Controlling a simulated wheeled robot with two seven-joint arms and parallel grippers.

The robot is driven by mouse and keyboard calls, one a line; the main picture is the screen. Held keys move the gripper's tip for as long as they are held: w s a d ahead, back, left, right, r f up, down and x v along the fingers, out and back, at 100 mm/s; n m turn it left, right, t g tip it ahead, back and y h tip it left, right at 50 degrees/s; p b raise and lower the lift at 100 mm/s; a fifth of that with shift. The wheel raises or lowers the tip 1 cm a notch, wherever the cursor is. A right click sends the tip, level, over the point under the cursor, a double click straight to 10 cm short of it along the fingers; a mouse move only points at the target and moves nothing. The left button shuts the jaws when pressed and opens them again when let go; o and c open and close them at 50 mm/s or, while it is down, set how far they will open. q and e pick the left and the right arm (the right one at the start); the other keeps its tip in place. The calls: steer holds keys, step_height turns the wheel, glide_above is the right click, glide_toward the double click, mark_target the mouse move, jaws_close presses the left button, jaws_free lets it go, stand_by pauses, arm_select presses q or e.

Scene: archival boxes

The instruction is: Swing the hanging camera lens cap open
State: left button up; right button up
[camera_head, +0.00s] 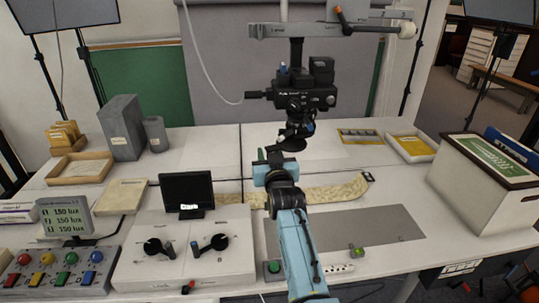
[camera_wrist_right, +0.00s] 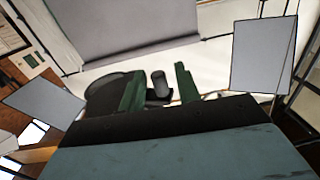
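The black camera (camera_head: 305,95) hangs from an overhead bar above the table. Below its lens a dark round disc, which looks like the lens cap (camera_head: 292,143), hangs low over the table. My right gripper (camera_head: 270,155) is just left of and in front of the disc. In the right wrist view, the two green fingers of the right gripper (camera_wrist_right: 160,78) stand apart. A short dark cylinder (camera_wrist_right: 159,84) shows between them, and a dark round shape (camera_wrist_right: 98,88) is partly hidden behind the left finger. I cannot tell whether they touch. My left gripper is not in view.
A small black monitor (camera_head: 187,190) and a control panel with knobs (camera_head: 185,245) stand left of my arm. A cream strip (camera_head: 330,193) lies across the table by my arm. A large white box (camera_head: 485,185) stands at right.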

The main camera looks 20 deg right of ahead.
steer(key=s+a, duration=0.1)
steer(key=s, duration=1.2)
steer(key=shift+s+a+b, duration=0.2)
steer(key=shift+a+b, duration=0.05)
steer(key=shift+b, duration=0.05)
